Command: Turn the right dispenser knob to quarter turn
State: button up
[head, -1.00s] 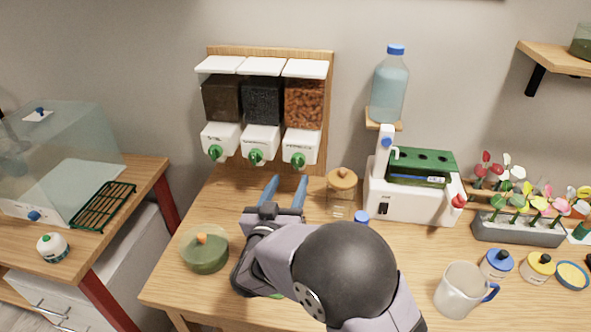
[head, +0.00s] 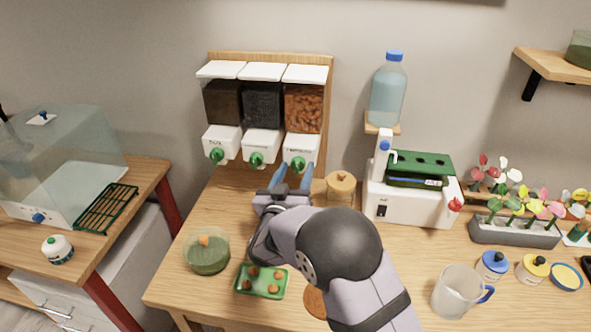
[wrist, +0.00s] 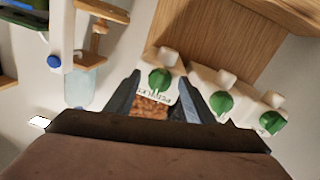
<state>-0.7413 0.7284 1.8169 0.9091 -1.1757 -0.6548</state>
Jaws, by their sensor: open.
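The right dispenser (head: 304,105) holds reddish-brown chunks, and its green knob (head: 298,164) is on the white front at its base. The same knob shows in the wrist view (wrist: 159,80), between and beyond my fingertips. My gripper (head: 293,170) is open with blue fingers, just below and beside the right knob. In the wrist view my gripper (wrist: 160,85) has one finger on each side of the right dispenser's label. I cannot tell whether a finger touches the knob. The middle knob (head: 256,160) and left knob (head: 217,155) are uncovered.
A lidded jar (head: 341,188) stands close right of my gripper, with a white machine (head: 410,203) beyond it. A green bowl (head: 207,252) and a green tray of brown lumps (head: 262,281) are at the front left. A glass mug (head: 458,292) stands at the right.

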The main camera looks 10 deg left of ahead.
jog(key=c, duration=1.1)
jog(key=shift+o, duration=0.2)
jog(key=shift+f+m+b, duration=0.1)
jog(key=shift+m+b, duration=0.3)
jog(key=shift+b, duration=0.1)
jog(key=m+b, duration=0.3)
jog(key=shift+f+m+b, duration=0.1)
jog(key=shift+m+b, duration=0.2)
jog(key=shift+b, duration=0.1)
jog(key=m+b, duration=0.4)
jog(key=shift+g, duration=0.3)
jog(key=m+b, duration=0.5)
jog(key=b, duration=0.1)
jog(key=shift+y, duration=0.4)
jog(key=shift+r+m+b, duration=0.15)
jog(key=shift+m+b, duration=0.65)
jog(key=shift+m, duration=0.1)
jog(key=shift+r+m+b, duration=0.15)
jog(key=shift+m+b, duration=0.6)
jog(key=shift+m, duration=0.15)
